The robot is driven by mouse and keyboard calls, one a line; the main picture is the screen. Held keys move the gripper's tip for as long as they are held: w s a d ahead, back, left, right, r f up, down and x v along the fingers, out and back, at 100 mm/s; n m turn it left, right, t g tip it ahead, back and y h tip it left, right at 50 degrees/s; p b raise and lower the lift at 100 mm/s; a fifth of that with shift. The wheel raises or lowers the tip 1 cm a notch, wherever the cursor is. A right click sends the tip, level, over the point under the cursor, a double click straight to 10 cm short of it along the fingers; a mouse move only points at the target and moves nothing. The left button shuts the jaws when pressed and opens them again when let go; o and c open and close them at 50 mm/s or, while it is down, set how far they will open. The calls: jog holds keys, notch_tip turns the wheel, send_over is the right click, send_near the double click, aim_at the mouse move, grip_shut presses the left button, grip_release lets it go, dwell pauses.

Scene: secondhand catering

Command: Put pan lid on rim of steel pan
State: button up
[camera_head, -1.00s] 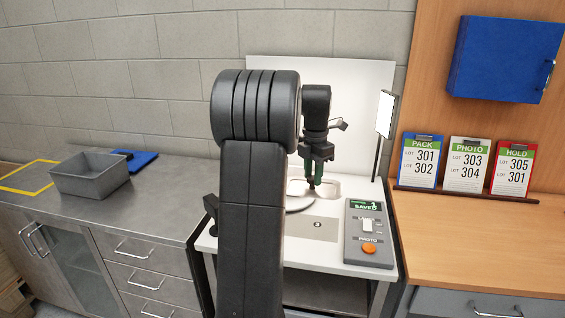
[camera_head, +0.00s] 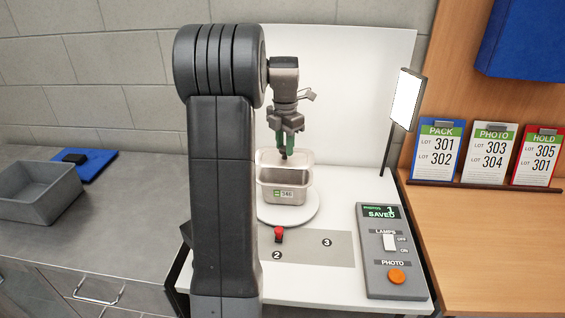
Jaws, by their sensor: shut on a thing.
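The steel pan (camera_head: 298,208) is a small rectangular metal container with a green and white label. It stands upright on a round white turntable (camera_head: 307,216). My gripper (camera_head: 285,154) points down, with green fingertips close together over the pan's top. It is shut on what looks like the pan lid (camera_head: 298,169), a pale grey rectangle at the level of the pan's opening. The fingertips hide the grip point. I cannot tell whether the lid touches the rim all round.
A small red-topped item (camera_head: 279,234) stands in front of the turntable, near mark 2. A control box (camera_head: 393,250) with an orange button is at the right, below a lamp panel (camera_head: 406,98). A grey bin (camera_head: 37,193) sits far left. Mark 3's area is clear.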

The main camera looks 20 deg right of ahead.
aim_at(285, 161)
jog(key=shift+f+p, duration=0.4)
jog(key=shift+f, duration=2.8)
jog(key=shift+f, duration=0.1)
jog(key=o, duration=1)
jog(key=shift+o, duration=0.2)
notch_tip(285, 161, up, 12)
jog(key=shift+r+b, duration=0.15)
jog(key=shift+b, duration=0.45)
